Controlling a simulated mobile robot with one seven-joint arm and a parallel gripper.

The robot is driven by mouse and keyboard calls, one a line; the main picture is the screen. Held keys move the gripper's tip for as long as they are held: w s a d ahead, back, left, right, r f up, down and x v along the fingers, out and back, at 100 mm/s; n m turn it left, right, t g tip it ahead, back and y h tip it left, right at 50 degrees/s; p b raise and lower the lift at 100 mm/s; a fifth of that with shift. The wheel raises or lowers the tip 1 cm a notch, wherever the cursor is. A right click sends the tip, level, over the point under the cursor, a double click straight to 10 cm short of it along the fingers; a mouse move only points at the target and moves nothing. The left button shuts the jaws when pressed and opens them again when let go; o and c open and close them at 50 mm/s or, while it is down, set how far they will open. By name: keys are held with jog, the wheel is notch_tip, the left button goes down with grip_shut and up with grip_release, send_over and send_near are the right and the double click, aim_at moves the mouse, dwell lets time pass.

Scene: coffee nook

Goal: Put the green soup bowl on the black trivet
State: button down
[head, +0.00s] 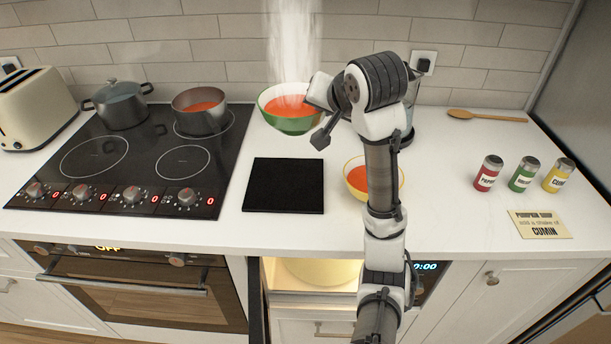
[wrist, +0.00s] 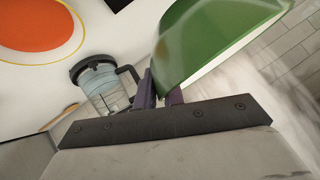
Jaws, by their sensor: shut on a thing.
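The green soup bowl (head: 288,124) holds orange soup, and steam rises from it in the head view. It is at the back of the counter, behind the black trivet (head: 284,186). My gripper (head: 314,108) is at the bowl's right side. In the wrist view the green bowl (wrist: 212,45) is tilted in the picture, with its wall at the fingers of my gripper (wrist: 162,92), which is shut on it. The fingertips are partly hidden. The trivet is a flat black square with nothing on it, right of the cooktop. I cannot tell whether the bowl touches the counter.
A yellow-rimmed bowl of soup (head: 356,168) stands right of the trivet, partly behind my arm. A glass jug (wrist: 102,88) is near my gripper. A cooktop (head: 140,180) with two pots lies left. Spice jars (head: 522,175) and a wooden spoon (head: 490,115) are right.

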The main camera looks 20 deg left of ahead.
notch_tip(320, 180, down, 13)
jog(key=b, duration=0.3)
jog(key=shift+f, duration=2.4)
jog(key=c, duration=1.9)
grip_release()
jog(key=shift+f, duration=0.15)
jog(key=shift+c, duration=0.2)
jog(key=o, duration=0.4)
jog(key=shift+o, duration=0.2)
jog(key=p+v, duration=0.4)
jog(key=v, duration=0.8)
